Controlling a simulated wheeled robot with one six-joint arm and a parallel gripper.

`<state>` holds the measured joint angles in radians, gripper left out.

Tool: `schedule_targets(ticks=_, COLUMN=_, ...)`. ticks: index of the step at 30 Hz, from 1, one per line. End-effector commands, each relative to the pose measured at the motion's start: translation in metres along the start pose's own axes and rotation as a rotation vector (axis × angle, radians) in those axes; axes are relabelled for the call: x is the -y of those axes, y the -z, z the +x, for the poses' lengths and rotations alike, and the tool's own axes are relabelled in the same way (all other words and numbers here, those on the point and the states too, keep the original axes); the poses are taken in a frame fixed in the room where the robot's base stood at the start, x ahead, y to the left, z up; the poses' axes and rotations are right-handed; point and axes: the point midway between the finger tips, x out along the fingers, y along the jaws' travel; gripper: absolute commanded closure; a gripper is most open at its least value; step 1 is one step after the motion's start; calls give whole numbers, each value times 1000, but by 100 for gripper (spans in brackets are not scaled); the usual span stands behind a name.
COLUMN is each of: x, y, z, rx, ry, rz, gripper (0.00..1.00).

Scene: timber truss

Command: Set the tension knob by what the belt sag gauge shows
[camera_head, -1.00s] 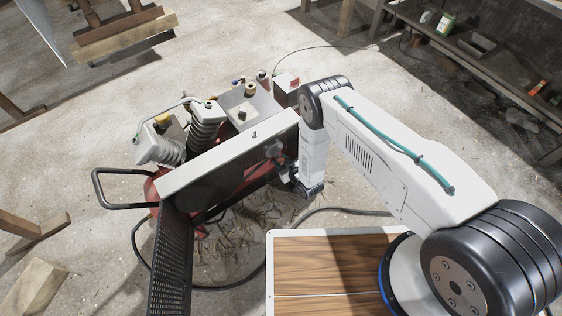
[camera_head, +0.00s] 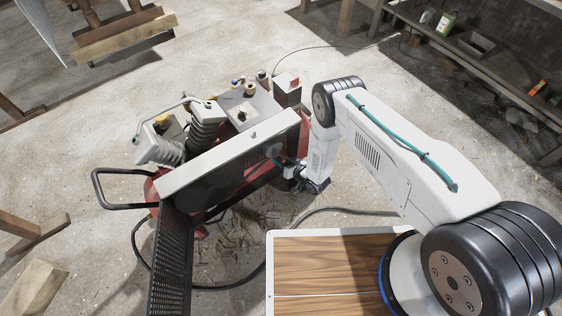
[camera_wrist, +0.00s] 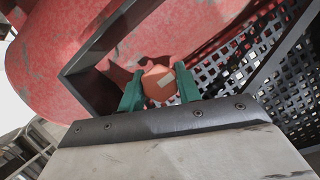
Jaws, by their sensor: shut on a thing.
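A round orange-red knob (camera_wrist: 157,86) with a pale mark on its face sits in the middle of the wrist view, by a dark frame. The green fingers of my gripper (camera_wrist: 159,91) stand one on each side of it and are shut on it. In the head view my gripper (camera_head: 286,164) reaches the right end of the compressor (camera_head: 228,160), beside its belt cover. The knob is not clear there. I cannot make out the belt sag gauge or a reading in either view.
A perforated black guard (camera_head: 171,262) hangs at the machine's front left. A red tank (camera_wrist: 40,65) and a dark frame crowd the fingers. A black cable (camera_head: 345,211) crosses the floor. A bench with bottles and a tray (camera_head: 476,44) stands at upper right.

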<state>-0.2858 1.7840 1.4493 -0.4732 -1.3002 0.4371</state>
Motion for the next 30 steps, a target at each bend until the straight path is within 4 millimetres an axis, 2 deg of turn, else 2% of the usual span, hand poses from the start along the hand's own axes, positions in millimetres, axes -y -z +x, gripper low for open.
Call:
schedule_targets(ticks=8, x=1, y=-1, z=0, rx=2, ry=2, rz=-1, gripper=89)
schedule_targets(ticks=9, x=1, y=-1, z=0, rx=2, ry=2, rz=-1, gripper=58)
schedule_targets(ticks=11, x=1, y=-1, z=0, rx=1, ry=2, rz=-1, gripper=45)
schedule_targets(ticks=21, x=-1, y=0, z=-5, rx=1, ry=-2, rz=0, gripper=45)
schedule_targets(ticks=23, x=-1, y=0, z=-11, rx=1, ry=-3, rz=1, gripper=45)
schedule_targets(ticks=30, x=0, y=0, z=-52, rx=1, ry=-2, rz=2, gripper=45)
